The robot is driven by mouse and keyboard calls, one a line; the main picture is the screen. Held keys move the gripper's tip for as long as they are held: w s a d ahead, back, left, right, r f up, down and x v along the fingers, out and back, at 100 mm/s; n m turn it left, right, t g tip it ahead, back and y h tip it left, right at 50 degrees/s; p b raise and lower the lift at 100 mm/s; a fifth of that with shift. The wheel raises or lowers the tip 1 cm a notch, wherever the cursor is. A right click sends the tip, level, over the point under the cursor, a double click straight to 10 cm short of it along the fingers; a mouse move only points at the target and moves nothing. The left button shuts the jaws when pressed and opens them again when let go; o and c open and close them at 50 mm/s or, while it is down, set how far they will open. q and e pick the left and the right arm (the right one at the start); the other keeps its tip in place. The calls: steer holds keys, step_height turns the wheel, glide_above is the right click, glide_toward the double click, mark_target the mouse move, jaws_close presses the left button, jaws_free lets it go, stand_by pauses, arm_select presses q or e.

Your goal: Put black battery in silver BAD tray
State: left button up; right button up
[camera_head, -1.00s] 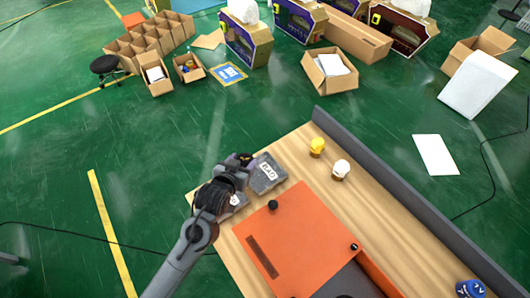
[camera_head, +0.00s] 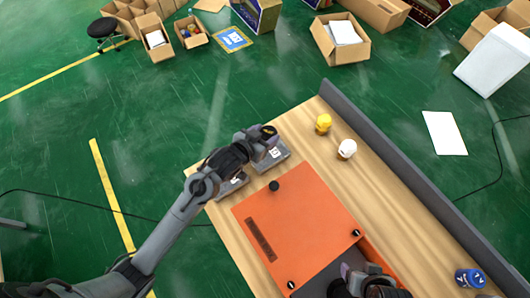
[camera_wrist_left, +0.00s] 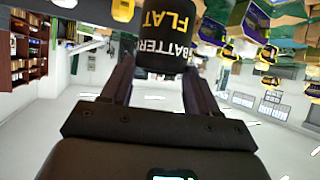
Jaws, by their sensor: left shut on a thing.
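My left gripper (camera_head: 262,136) is shut on the black battery (camera_wrist_left: 165,35). In the head view the battery is a small dark shape (camera_head: 269,130) at the gripper's end. A silver tray (camera_head: 275,160) lies just below the gripper at the table's far left corner; its label is mostly covered. A second silver tray (camera_head: 236,184) beside it is partly hidden by my left arm. My right gripper (camera_head: 368,282) is at the bottom edge, over the orange box; its fingers are unclear.
An orange panel (camera_head: 300,220) with black knobs covers the middle of the wooden table. A yellow knob-like object (camera_head: 323,123) and a white one (camera_head: 347,149) stand right of the trays. A grey ledge (camera_head: 400,170) borders the right side. Blue cans (camera_head: 470,278) stand at lower right.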

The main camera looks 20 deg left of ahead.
arm_select(q)
steer(key=f+b, duration=0.1)
steer(key=f+m+h+b, duration=0.1)
steer(key=w+f+b, duration=0.1)
steer(key=shift+a+f+m+h, duration=0.25)
steer(key=shift+m+h, duration=0.05)
steer(key=shift+m, duration=0.1)
arm_select(e)
step_height(320, 180, down, 4)
steer(key=shift+d+r, duration=0.1)
step_height(320, 180, down, 2)
steer(key=shift+f+b, duration=0.1)
steer(key=shift+b, duration=1.05)
steer(key=shift+w+f, duration=0.1)
steer(key=shift+f, duration=0.1)
steer(key=shift+f+b, duration=0.4)
steer(key=shift+b, duration=0.2)
arm_select(q)
steer(key=shift+w+a+f+b, duration=0.1)
steer(key=shift+w+a+f, duration=0.25)
steer(key=shift+f, duration=1.25)
steer(key=shift+w+a+f+b, duration=0.15)
steer(key=shift+w+a+f, duration=0.2)
steer(key=shift+f, duration=1.25)
steer(key=shift+w+a+f+b, duration=0.1)
steer(key=shift+w+a+f, duration=0.25)
steer(key=shift+f, duration=1.25)
arm_select(e)
steer(key=shift+f, duration=0.35)
